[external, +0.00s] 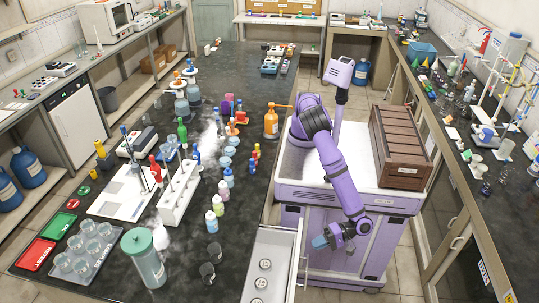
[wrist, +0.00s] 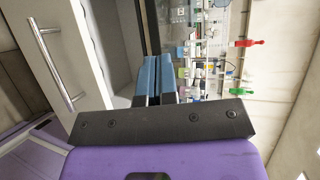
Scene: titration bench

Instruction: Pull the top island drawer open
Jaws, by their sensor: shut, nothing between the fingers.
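The top island drawer (external: 252,287) stands pulled out from the island's right side at the bottom of the external view, with several small round items inside. Its bar handle (external: 304,262) faces my robot. In the wrist view a pale front with a metal bar handle (wrist: 52,55) fills the upper left. My gripper (external: 322,241) is to the right of the drawer front and apart from the handle. In the wrist view its blue fingers (wrist: 154,82) are together and empty, with the handle off to their left.
The black island top (external: 240,262) carries beakers, bottles, a pipette rack and a green-lidded jar (external: 144,258) near the drawer. A brown crate (external: 402,150) sits on my base. A side bench (external: 480,200) with glassware runs along the right. Some floor shows between my base and that bench.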

